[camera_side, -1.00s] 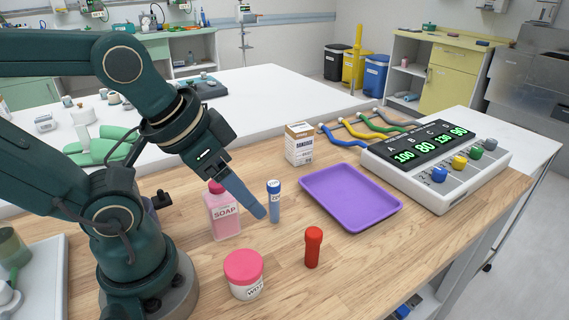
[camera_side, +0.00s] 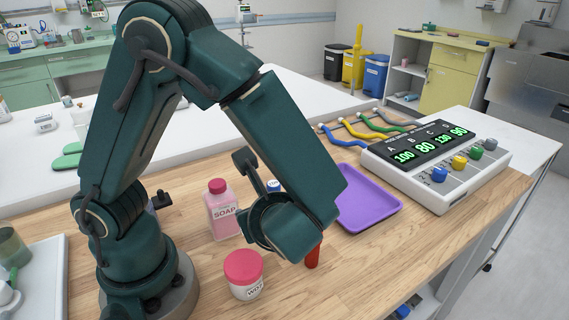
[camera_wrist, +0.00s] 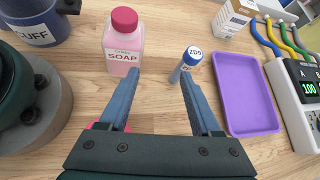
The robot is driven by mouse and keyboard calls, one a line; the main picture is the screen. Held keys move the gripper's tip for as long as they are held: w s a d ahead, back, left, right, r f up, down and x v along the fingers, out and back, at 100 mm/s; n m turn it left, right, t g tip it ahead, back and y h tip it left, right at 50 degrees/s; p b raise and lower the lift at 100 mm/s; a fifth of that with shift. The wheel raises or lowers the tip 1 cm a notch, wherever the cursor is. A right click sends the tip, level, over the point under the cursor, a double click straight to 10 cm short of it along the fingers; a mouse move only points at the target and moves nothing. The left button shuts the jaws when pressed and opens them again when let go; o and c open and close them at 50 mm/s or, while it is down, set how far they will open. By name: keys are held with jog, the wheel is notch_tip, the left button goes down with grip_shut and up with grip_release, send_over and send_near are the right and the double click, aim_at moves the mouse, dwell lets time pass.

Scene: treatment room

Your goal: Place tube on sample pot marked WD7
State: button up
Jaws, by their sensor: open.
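The blue-capped tube (camera_wrist: 187,63) stands on the wooden table, just beyond my right fingertip in the wrist view. In the side view only its blue cap (camera_side: 273,186) shows past my arm. A red tube (camera_side: 313,256) stands nearer the front, its upper part hidden by my arm. A sliver of pink (camera_wrist: 98,126) shows behind my left finger. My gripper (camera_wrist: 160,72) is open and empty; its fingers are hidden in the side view.
A pink soap bottle (camera_side: 221,210) stands close to the blue-capped tube, left of it. A purple tray (camera_side: 372,205) and a monitor box (camera_side: 438,165) lie to the right. A carton (camera_wrist: 234,17) stands behind. The front right of the table is clear.

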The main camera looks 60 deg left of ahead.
jog(key=w+m+t, duration=0.1)
jog(key=d+f+m+t+y, duration=0.1)
jog(key=m, duration=0.1)
jog(key=w+m+t, duration=0.1)
jog(key=shift+w+d+f+m, duration=0.2)
jog(key=shift+w+d+m, duration=0.15)
jog(key=shift+m, duration=0.05)
jog(key=x, duration=1.1)
jog(key=shift+a, duration=0.5)
jog(key=shift+w, duration=0.1)
grip_shut()
